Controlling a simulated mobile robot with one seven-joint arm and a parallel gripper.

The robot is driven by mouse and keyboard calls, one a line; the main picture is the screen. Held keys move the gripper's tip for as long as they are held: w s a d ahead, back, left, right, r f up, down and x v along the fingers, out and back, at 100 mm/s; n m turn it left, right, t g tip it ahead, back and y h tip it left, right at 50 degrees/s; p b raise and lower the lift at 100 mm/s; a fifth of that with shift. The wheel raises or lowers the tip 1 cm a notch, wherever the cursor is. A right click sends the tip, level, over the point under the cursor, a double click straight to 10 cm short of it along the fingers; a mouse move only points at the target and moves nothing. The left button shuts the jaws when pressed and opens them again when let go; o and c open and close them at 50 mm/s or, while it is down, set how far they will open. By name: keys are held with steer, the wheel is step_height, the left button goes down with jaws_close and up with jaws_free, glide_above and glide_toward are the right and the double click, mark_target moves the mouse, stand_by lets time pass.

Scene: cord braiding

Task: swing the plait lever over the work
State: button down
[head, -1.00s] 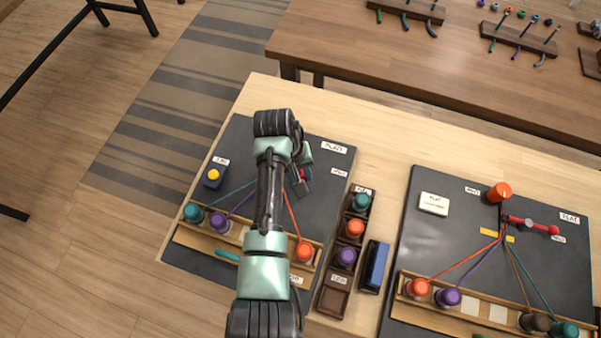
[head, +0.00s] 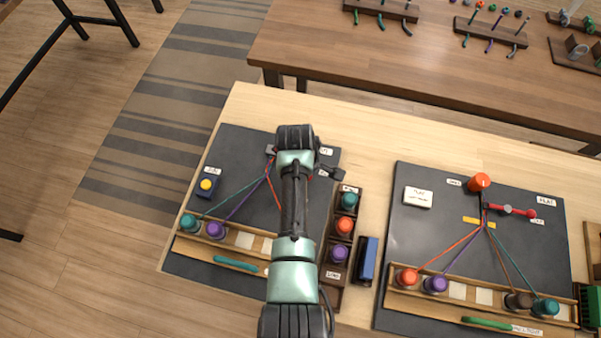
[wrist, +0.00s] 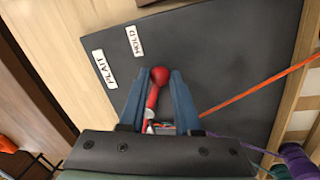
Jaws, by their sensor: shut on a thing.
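The plait lever (wrist: 152,97) is a short red rod with a red ball knob on the left board (head: 240,140). In the wrist view its knob lies between the blue fingertips of my gripper (wrist: 160,76), which is shut on it. The knob points toward the PLAIT label (wrist: 104,69) and HOLD label (wrist: 138,40). In the head view my arm hides most of the lever, and only a bit of red shows by the gripper (head: 324,173). Teal, purple and orange cords run from the lever's pivot area to the bobbins, including a teal bobbin (head: 189,223) and purple bobbin (head: 216,230).
A dark rack (head: 334,276) with teal, orange and purple bobbins stands right of the board, beside a blue block (head: 367,261). A second board (head: 410,235) with its own red lever (head: 512,210) is farther right. A yellow button box (head: 207,184) sits at left.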

steer(key=n, duration=0.1)
steer(key=w+d+n, duration=0.1)
steer(key=n, duration=0.1)
steer(key=shift+w+d+y, duration=0.25)
steer(key=shift+w+y, duration=0.05)
steer(key=shift+w+d+n+y+b, duration=0.15)
steer(key=shift+w+n+b, duration=0.15)
steer(key=shift+n, duration=0.45)
steer(key=shift+w+d+n+y+b, duration=0.1)
steer(key=shift+w+n+y+b, duration=0.15)
steer(key=shift+n, duration=0.5)
steer(key=shift+w, duration=0.1)
steer(key=c, duration=0.6)
jaws_free()
steer(key=shift+c, duration=0.2)
step_height(320, 180, up, 13)
steer(key=s, duration=0.2)
steer(key=shift+s+f, duration=0.15)
steer(key=shift+s, duration=0.1)
steer(key=shift+a, duration=0.1)
